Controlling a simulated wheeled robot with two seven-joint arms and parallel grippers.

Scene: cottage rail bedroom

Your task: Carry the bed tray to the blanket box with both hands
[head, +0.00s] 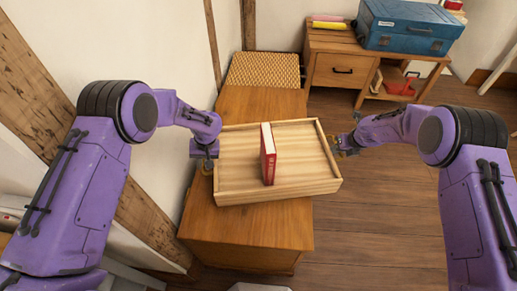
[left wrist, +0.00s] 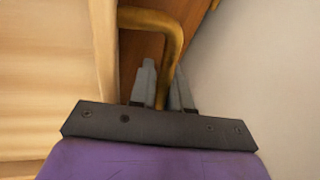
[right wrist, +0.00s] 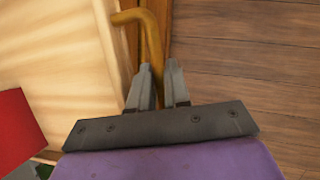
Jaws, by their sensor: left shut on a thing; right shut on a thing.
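The bed tray (head: 305,188) is pale wood with low walls and a red book (head: 268,155) standing upright in it. It is over the brown wooden chest, likely the blanket box (head: 250,235), its right end reaching past the chest's edge. I cannot tell whether it touches the lid. My left gripper (head: 207,165) is shut on the tray's left brass handle (left wrist: 170,40). My right gripper (head: 345,145) is shut on the right handle (right wrist: 150,30). The lid directly under the tray is hidden.
A woven patterned panel (head: 263,69) is at the chest's far end. A wooden desk (head: 340,68) with a blue toolbox (head: 408,27) stands at the back right. A white wall and timber post (head: 150,215) are close on the left. Bare floor (head: 385,225) lies to the right.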

